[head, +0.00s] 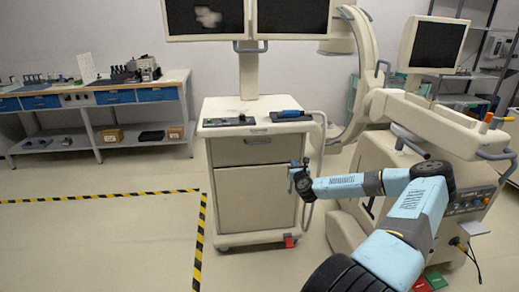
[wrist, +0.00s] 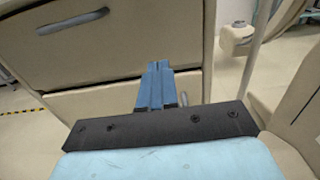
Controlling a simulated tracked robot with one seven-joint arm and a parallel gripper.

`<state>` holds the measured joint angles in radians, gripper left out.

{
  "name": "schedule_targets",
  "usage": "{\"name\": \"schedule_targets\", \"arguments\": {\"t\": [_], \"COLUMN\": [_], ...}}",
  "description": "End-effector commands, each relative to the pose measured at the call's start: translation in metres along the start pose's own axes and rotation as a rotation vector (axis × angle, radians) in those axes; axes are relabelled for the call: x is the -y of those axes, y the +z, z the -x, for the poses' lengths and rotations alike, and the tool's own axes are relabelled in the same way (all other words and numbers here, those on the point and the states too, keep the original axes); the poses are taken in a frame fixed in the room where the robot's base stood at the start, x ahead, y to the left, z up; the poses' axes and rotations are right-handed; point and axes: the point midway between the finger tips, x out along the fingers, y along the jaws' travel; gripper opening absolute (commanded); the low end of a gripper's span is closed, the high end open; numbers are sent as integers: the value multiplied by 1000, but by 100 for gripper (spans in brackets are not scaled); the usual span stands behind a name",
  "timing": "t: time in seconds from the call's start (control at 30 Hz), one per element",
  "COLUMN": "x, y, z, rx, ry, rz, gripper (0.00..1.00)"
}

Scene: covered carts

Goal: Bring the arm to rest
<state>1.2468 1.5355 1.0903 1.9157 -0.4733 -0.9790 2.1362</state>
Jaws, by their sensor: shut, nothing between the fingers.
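My gripper (head: 296,172) is at the end of my pale blue arm, in front of the right edge of the beige cart (head: 252,195) in the head view. In the wrist view its blue fingers (wrist: 156,84) are together, with nothing between them. The cart's drawer front with a dark handle (wrist: 73,20) shows behind the fingers. I cannot tell how large the gap between the gripper and the cart is. The arm is stretched forward and bent to the left at its elbow.
The cart top holds a blue-handled tool (head: 291,114) and a dark tray (head: 229,121). A workbench (head: 95,97) stands at the back left. The floor at left, with yellow-black tape (head: 100,197), is clear.

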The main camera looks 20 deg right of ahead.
Motion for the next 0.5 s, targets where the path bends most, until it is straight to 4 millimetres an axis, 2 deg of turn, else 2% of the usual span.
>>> {"name": "schedule_targets", "arguments": {"t": [0.13,0.23,0.5], "x": [-3,-14,-81], "y": [1,4,18], "z": [0,0,8], "rx": [-3,-17,-92], "ry": [8,45,268], "rz": [11,60,383], "gripper": [0,0,0]}}
